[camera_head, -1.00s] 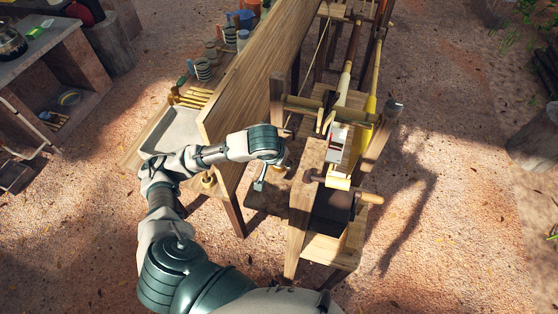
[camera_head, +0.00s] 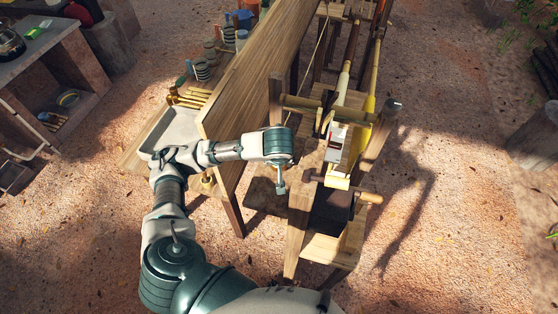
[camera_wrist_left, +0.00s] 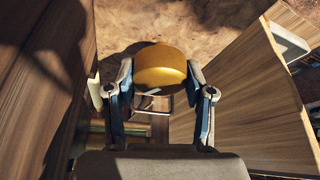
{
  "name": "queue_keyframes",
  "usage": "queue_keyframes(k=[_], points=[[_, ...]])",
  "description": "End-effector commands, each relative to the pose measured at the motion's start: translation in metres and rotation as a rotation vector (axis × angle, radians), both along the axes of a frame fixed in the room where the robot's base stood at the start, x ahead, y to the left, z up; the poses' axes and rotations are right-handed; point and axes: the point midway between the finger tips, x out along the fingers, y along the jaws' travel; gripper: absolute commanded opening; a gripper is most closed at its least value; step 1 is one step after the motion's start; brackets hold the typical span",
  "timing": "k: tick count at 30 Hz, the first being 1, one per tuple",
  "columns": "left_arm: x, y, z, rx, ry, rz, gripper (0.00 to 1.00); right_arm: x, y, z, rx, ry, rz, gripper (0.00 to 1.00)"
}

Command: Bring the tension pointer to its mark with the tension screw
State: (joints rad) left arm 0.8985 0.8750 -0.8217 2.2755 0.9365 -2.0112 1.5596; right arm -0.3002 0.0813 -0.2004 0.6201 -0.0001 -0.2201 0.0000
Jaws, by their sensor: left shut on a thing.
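My left gripper (camera_head: 281,187) is at the near left side of the wooden roller frame (camera_head: 297,232), with its fingers pointing down. In the left wrist view, its two fingers (camera_wrist_left: 160,72) are shut on a rounded, brass-yellow knob (camera_wrist_left: 160,58), which appears to be the tension screw's head. The knob is hidden by the hand in the head view. A pale plate with a small reddish mark (camera_head: 335,150) sits on the frame to the right of the gripper. I cannot make out the tension pointer or its mark. My right gripper is not in view.
A long wooden board (camera_head: 252,75) stands just left of the frame. A wooden handle (camera_head: 368,197) juts out on the frame's right. A bench with cups (camera_head: 203,69) and a grey tray (camera_head: 178,130) lies behind my left arm. Open ground lies to the right.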

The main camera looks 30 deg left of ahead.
Motion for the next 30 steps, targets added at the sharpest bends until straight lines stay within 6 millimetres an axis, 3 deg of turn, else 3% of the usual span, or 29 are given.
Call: queue_keyframes(k=[7, 8, 10, 11, 22, 30], points=[[0.000, 0.000, 0.000, 0.000, -0.001, 0.001, 0.18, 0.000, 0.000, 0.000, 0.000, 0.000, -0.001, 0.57], [0.000, 0.000, 0.000, 0.000, 0.000, 0.000, 0.58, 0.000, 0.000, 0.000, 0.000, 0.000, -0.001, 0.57], [0.000, 0.000, 0.000, 0.000, 0.000, 0.000, 0.76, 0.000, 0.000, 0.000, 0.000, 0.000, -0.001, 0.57], [0.000, 0.000, 0.000, 0.000, 0.000, 0.000, 0.78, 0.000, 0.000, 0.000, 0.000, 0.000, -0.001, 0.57], [-0.001, 0.000, 0.003, 0.001, -0.002, -0.002, 0.78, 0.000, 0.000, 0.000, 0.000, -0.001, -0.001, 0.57], [-0.010, -0.006, 0.035, 0.002, -0.007, -0.003, 0.78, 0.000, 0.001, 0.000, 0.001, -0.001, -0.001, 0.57]])
